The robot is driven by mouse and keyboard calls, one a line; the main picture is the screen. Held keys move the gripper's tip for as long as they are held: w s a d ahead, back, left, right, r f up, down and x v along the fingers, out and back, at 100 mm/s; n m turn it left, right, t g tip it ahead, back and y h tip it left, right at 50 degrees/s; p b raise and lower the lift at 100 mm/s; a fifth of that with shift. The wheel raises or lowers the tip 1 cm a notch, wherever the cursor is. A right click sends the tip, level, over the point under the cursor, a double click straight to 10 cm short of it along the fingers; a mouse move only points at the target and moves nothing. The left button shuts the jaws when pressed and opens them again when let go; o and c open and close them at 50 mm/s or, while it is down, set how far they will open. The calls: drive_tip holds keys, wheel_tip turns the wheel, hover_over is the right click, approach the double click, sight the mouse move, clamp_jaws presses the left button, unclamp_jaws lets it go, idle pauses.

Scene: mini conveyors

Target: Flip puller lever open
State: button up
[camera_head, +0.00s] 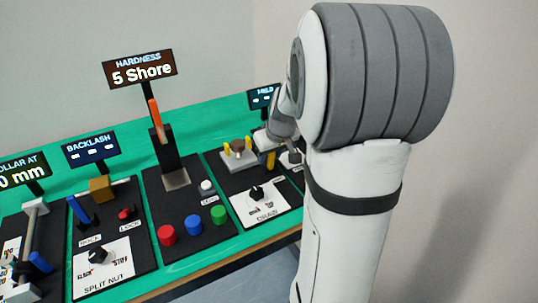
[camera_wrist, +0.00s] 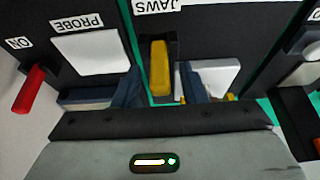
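In the wrist view a yellow lever (camera_wrist: 160,68) stands in a black bracket beside a label reading JAWS (camera_wrist: 160,5). I take it for the puller lever, though no label names it so. My gripper (camera_wrist: 162,84) is open, with its two dark blue fingers apart. The lever shows between the fingers, and I see no finger closed on it. In the head view my arm hides the gripper's fingers and much of that panel. A small yellow piece (camera_head: 270,160) shows just left of my wrist; I cannot tell if it is the same lever.
In the wrist view a red lever (camera_wrist: 30,90) marked ON and a white PROBE plate (camera_wrist: 91,51) lie left.

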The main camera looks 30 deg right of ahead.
drive_tip(key=shift+f, duration=0.1)
drive_tip(key=shift+c, duration=0.4)
clamp_jaws()
drive_tip(key=shift+w+a+r+g+p, duration=0.1)
drive_tip(key=shift+w+r+g+p, duration=0.15)
drive_tip(key=shift+p, duration=0.75)
drive_tip(key=shift+w+f+g+p, duration=0.15)
drive_tip(key=shift+f+g+p, duration=0.1)
drive_tip(key=shift+g+p, duration=0.45)
drive_tip(key=shift+o, duration=0.4)
unclamp_jaws()
drive_tip(key=v, duration=0.7)
drive_tip(key=shift+r+p, duration=0.35)
drive_tip(key=shift+p, duration=0.05)
